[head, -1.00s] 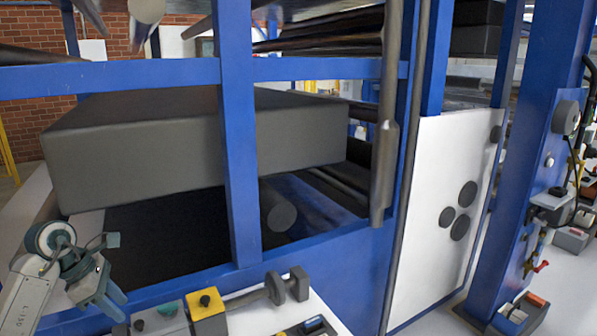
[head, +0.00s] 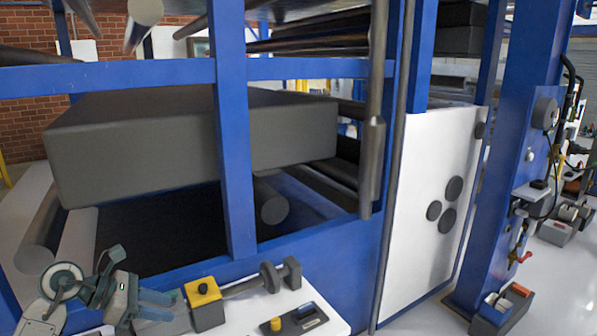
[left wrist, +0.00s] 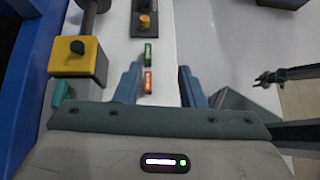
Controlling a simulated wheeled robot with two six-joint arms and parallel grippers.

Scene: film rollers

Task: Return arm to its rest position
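My left gripper (head: 172,306) is low at the left of the head view, its fingers pointing right, beside the yellow-topped block on the white table. In the left wrist view, the two blue-grey fingers (left wrist: 160,85) stand apart with nothing between them. Beyond the gap lie the white tabletop and small green and orange labels. A dark claw-like shape (left wrist: 268,77) on a bar shows at the right of the wrist view. It may be my right gripper, but its jaws are too small to read. The head view does not show my right gripper.
The yellow-topped block (head: 203,291) is close by the left gripper, with a metal shaft (head: 268,278) behind it. A control box with a yellow knob (head: 293,320) sits nearer. The blue machine frame (head: 233,170) rises behind the table.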

